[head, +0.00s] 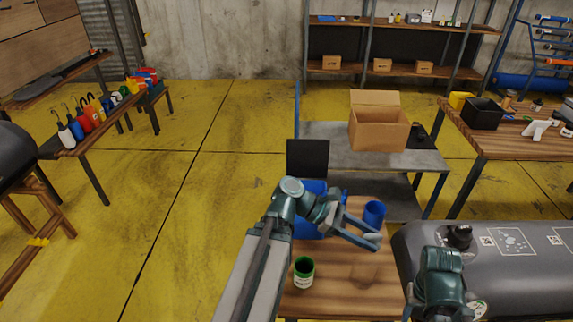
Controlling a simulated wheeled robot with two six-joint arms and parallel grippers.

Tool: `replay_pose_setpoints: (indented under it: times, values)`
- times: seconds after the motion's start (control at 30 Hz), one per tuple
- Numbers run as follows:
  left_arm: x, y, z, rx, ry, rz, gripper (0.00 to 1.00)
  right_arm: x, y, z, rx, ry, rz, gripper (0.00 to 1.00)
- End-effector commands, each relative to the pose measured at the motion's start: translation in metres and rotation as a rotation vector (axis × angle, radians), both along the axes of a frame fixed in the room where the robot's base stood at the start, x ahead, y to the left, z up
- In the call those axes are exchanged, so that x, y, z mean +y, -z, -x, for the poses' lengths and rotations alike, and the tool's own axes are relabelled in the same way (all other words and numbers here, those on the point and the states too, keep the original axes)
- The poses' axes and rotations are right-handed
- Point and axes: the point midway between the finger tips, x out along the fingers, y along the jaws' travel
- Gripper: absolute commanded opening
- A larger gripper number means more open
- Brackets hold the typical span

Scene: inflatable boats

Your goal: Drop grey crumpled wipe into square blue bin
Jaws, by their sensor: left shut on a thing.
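My left gripper (362,232) is above the small wooden table (345,285), its blue fingers pointing right. It is shut on a small pale grey thing (372,238) at the fingertips, which looks like the crumpled wipe. The square blue bin (308,228) is at the back left of the table, left of the fingers. My left arm covers much of it, and its inside is hidden. My right arm shows at the bottom right, but its fingers are not in view.
A round blue container (374,212) stands just behind the gripper. A green tin (303,271) stands at the table's front left. A dark upright panel (308,158) is behind the bin. A grey inflatable tube (500,268) lies right of the table.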

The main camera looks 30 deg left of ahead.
Motion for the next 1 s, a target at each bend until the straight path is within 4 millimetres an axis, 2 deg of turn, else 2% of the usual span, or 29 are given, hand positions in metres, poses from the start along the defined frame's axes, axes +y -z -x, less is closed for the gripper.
replay_pose_setpoints:
  times: [0.07,0.17,0.27,0.4,0.5,0.63,0.7,0.8,1.0]
  values:
    - [0.006,-0.001,-0.005,0.000,-0.013,0.000,0.00,0.000,-0.001,0.000,0.000,0.000,0.000,0.50]
    - [0.029,-0.002,-0.022,0.000,-0.057,0.000,0.00,0.000,-0.002,0.000,0.000,0.000,0.000,0.50]
    - [0.068,-0.004,-0.045,0.000,-0.130,0.000,0.00,0.000,-0.004,0.000,0.000,0.000,0.000,0.50]
    - [0.133,-0.007,-0.074,0.001,-0.245,0.000,0.00,0.000,-0.007,0.000,0.000,0.000,0.000,0.50]
    - [0.175,-0.008,-0.086,0.001,-0.316,0.000,0.00,0.000,-0.009,0.000,0.000,0.000,0.000,0.50]
    - [0.219,-0.010,-0.095,0.000,-0.387,0.000,0.00,0.000,-0.010,0.000,0.000,0.000,0.000,0.50]
    - [0.235,-0.010,-0.098,0.001,-0.415,0.000,0.00,0.000,-0.010,0.000,0.000,0.000,0.000,0.50]
    - [0.249,-0.010,-0.099,0.001,-0.438,0.000,0.00,0.000,-0.011,0.000,0.000,0.000,0.000,0.50]
    - [0.256,-0.010,-0.099,0.001,-0.448,0.000,0.00,0.000,-0.011,0.000,0.000,0.000,0.000,0.50]
